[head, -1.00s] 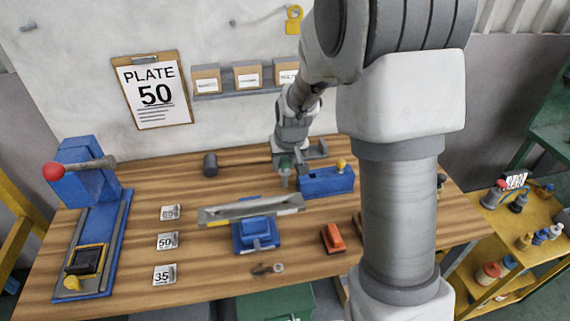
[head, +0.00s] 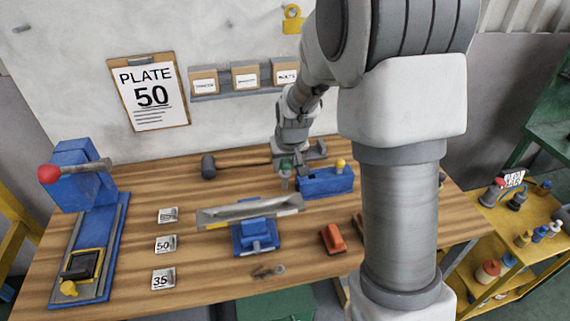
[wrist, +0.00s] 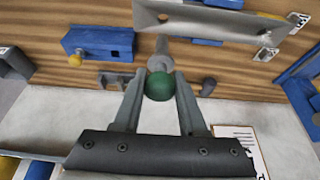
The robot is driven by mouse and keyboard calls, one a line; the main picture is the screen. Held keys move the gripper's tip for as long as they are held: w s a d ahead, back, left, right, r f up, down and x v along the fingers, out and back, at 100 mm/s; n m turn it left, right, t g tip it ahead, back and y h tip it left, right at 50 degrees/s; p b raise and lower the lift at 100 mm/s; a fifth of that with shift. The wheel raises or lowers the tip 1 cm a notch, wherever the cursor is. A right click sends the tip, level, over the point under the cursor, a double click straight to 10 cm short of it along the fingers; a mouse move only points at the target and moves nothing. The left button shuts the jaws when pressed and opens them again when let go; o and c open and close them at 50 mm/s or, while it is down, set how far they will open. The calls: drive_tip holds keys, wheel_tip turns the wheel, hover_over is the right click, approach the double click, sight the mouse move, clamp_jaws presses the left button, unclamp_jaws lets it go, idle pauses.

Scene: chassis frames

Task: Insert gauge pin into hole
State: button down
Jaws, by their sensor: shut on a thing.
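My gripper (head: 286,167) is shut on the gauge pin, which has a green ball head (wrist: 159,86) and a grey metal shank. In the wrist view the fingers (wrist: 160,98) close around the pin beside the green head, and the shank points away toward the plate. A long grey metal plate (head: 230,211) lies on a blue fixture (head: 256,236). One round hole (wrist: 163,17) shows in the plate in the wrist view. The pin stands behind the plate in the head view and appears apart from it. The shank's tip is hard to make out.
A blue block (head: 318,184) with a yellow knob (head: 340,163) stands just right of my gripper. A mallet (head: 208,166) lies to the left. An orange object (head: 332,238), number cards (head: 163,280) and a blue lever press (head: 100,250) are on the bench.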

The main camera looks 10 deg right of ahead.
sight(286, 174)
drive_tip(key=shift+f+b, duration=1.8)
drive_tip(key=shift+f, duration=0.55)
drive_tip(key=shift+f+b, duration=3.3)
drive_tip(key=shift+b, duration=0.05)
drive_tip(key=shift+c, duration=1.9)
unclamp_jaws()
drive_tip(key=shift+r, duration=0.1)
drive_tip(key=v, duration=1.7)
drive_tip(key=shift+r+p, duration=0.2)
drive_tip(key=shift+p, duration=0.25)
drive_tip(key=shift+s, duration=0.1)
